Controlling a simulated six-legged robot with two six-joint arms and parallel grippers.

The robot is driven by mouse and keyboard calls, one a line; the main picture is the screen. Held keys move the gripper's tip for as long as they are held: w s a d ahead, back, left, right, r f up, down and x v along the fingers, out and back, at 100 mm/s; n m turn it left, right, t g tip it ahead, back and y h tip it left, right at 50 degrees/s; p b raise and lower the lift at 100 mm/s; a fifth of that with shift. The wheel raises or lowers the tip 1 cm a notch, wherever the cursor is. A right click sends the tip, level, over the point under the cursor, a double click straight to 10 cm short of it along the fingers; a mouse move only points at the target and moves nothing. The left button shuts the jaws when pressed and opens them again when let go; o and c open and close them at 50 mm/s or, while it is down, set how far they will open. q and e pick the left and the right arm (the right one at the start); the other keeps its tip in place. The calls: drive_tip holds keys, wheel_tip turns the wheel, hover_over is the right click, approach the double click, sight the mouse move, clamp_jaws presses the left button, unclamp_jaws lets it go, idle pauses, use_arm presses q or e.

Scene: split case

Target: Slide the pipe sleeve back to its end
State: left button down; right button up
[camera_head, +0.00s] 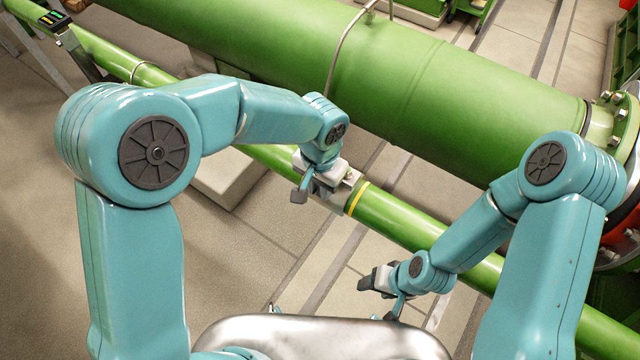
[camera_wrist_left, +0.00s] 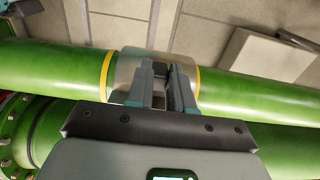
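The pipe sleeve (camera_wrist_left: 128,68) is a short greyish collar around the thin green pipe (camera_wrist_left: 45,68), between two yellow bands in the left wrist view. In the head view, the sleeve (camera_head: 339,197) is partly hidden by my left gripper (camera_head: 318,184). A yellow band (camera_head: 356,198) shows at its right edge. My left gripper (camera_wrist_left: 162,86) is at the sleeve, its fingers a narrow gap apart with the sleeve behind them. I cannot tell whether they touch it. My right gripper (camera_head: 378,281) hangs below and left of the pipe, away from the sleeve; its finger gap is unclear.
A thick green pipe (camera_head: 440,95) runs alongside the thin pipe, with a bolted flange (camera_head: 610,125) at right. A pale block (camera_head: 225,178) stands beneath the thin pipe. Tiled floor (camera_head: 300,235) lies open below. A small device with a screen (camera_head: 50,18) is at top left.

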use_arm(q)
drive_tip(key=a, duration=0.1)
drive_tip(key=w+a, duration=0.1)
drive_tip(key=a, duration=0.1)
drive_tip(key=w+a, duration=0.1)
drive_tip(key=shift+w+a+b, duration=0.15)
drive_tip(key=shift+w+b, duration=0.1)
drive_tip(key=shift+b, duration=0.05)
drive_tip(key=c, duration=1)
unclamp_jaws()
wheel_tip(320, 180, up, 16)
drive_tip(key=shift+r, duration=0.2)
